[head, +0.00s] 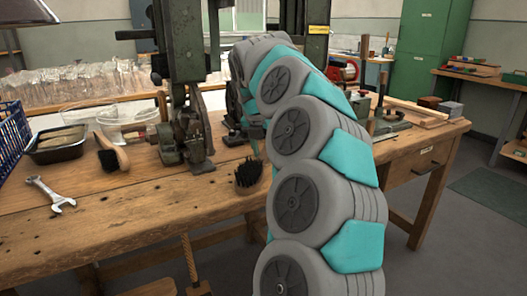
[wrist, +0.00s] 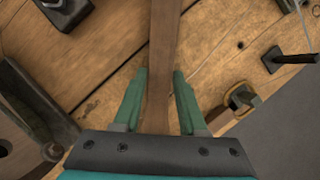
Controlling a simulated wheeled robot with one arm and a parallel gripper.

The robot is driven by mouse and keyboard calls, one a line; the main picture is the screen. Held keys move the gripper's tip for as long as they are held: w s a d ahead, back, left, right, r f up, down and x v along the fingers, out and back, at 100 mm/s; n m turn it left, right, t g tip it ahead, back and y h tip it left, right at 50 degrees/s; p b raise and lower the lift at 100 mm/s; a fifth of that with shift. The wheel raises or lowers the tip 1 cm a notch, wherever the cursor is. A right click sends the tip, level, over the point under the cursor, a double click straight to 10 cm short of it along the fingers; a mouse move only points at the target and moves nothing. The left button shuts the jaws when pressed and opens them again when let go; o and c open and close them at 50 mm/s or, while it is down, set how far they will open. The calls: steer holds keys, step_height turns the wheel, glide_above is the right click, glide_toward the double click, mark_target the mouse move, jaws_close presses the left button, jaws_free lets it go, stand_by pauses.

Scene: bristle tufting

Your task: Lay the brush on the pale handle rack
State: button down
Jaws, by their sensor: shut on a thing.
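My gripper (wrist: 162,82) shows in the wrist view with its two teal fingers shut on a brown wooden handle, the handle of the brush (wrist: 165,35). In the head view, a dark-bristled brush head (head: 248,175) shows just below my gripper (head: 256,150), over the front part of the bench. My arm hides most of the gripper and handle there. A pale wooden piece (head: 428,119) lies at the right end of the bench; I cannot tell whether it is the handle rack.
A second brush (head: 113,153), a wrench (head: 50,194), a black tray (head: 58,144) and a clear tub (head: 128,123) are on the left of the workbench (head: 130,207). A green machine (head: 185,60) stands at the back. Small blocks (head: 449,109) sit at the right end.

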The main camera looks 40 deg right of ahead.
steer(key=shift+f, duration=0.1)
steer(key=shift+c, duration=2.3)
jaws_free()
